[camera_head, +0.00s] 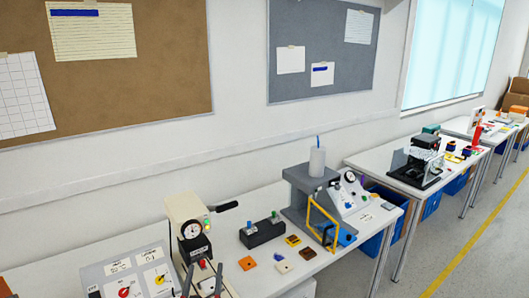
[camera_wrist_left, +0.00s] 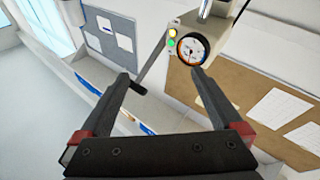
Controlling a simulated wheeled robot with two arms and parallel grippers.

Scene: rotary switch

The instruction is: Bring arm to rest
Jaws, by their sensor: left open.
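My left gripper (camera_head: 204,268) is at the bottom of the head view, in front of the beige machine (camera_head: 184,210). Its two dark fingers are apart with nothing between them. In the left wrist view, my open left gripper (camera_wrist_left: 160,77) faces the beige machine's round gauge (camera_wrist_left: 192,48) and its green and yellow lamps, with a gap. A grey switch panel (camera_head: 103,273) with two rotary knobs, each on a white plate, stands left of the gripper. The red knob (camera_head: 124,292) is near the lower frame edge. My right gripper is not in view.
The white table (camera_head: 262,207) runs along the wall. A black block with switches (camera_head: 262,232), several small coloured blocks and a grey machine (camera_head: 310,190) stand right of the beige machine. The beige machine's black-handled lever (camera_head: 226,206) sticks out rightward. More tables stand farther right.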

